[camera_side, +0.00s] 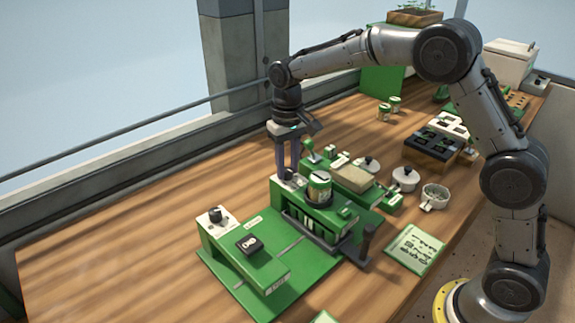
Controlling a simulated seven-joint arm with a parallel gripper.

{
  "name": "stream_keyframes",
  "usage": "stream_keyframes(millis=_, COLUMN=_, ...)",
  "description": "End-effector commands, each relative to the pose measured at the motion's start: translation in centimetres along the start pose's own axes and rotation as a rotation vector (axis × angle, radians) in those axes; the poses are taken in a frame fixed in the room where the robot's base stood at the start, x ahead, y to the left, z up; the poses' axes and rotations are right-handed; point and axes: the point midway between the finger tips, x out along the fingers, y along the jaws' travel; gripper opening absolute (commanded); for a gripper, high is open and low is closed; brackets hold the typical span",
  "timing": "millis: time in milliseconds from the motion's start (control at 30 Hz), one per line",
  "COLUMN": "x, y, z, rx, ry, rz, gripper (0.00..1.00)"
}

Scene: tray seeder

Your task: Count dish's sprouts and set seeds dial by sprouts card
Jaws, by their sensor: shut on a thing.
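My gripper (288,176) points straight down at the left end of the green seeder machine (318,218). Its fingers are shut on a small dial on a white plate (300,181); the fingers mostly hide the dial, and its setting cannot be read. A second dark dial (215,214) stands on the white plate of the front green box, clear of my gripper. A round white dish (436,193) with small green sprouts is at the right; the sprouts are too small to count. A green-bordered card (414,249) with dark marks lies in front of the dish; its print is unreadable.
A green-labelled tin (319,188) stands on the machine, close right of my gripper. A dark lever (365,245) sticks up at its right end. A black button block (249,243) sits on the front box. Lidded white pots (404,178) and a black cell tray (432,144) stand behind. The left tabletop is clear.

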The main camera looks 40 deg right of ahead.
Motion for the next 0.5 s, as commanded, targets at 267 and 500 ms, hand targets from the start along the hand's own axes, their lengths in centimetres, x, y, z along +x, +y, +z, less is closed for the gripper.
stream_keyframes(millis=267, x=-0.14, y=-0.01, z=0.01, rx=0.040, ry=0.001, rz=0.000, gripper=0.00)
stream_keyframes(millis=500, x=-0.15, y=-0.01, z=0.00, rx=0.041, ry=0.001, rz=-0.001, gripper=0.00)
